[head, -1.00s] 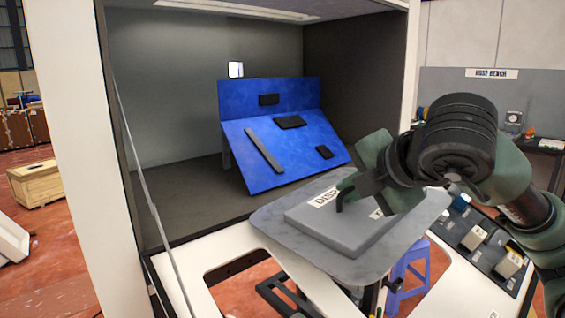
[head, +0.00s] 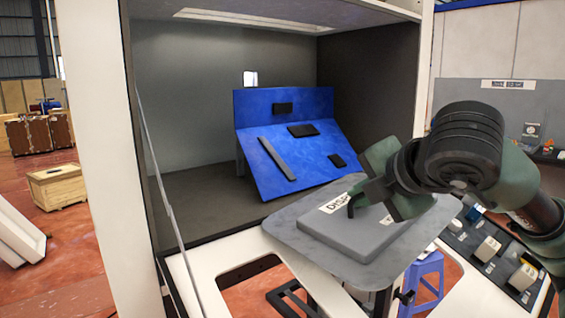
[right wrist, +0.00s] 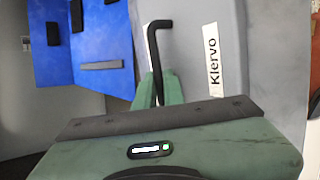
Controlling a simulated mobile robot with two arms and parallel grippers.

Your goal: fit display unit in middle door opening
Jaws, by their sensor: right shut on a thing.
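The display unit (head: 343,232) is a flat grey slab with a white label starting "DISP", partly hidden by my gripper. It lies on a grey tabletop (head: 286,230) in the head view. In the right wrist view the display unit (right wrist: 187,65) fills the middle right and carries a "Klervo" label (right wrist: 213,65). My right gripper (head: 358,196) is over it, shut on its bent black handle (right wrist: 153,40). A white panel with rounded openings (head: 210,262) is behind and below the tabletop; I cannot tell which opening is the middle one. My left gripper is not in view.
A grey-lined cabinet interior (head: 190,120) stands open behind, holding a tilted blue panel (head: 268,172) with black parts. A blue stool (head: 425,278) is under the tabletop. A wooden crate (head: 57,187) stands at left.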

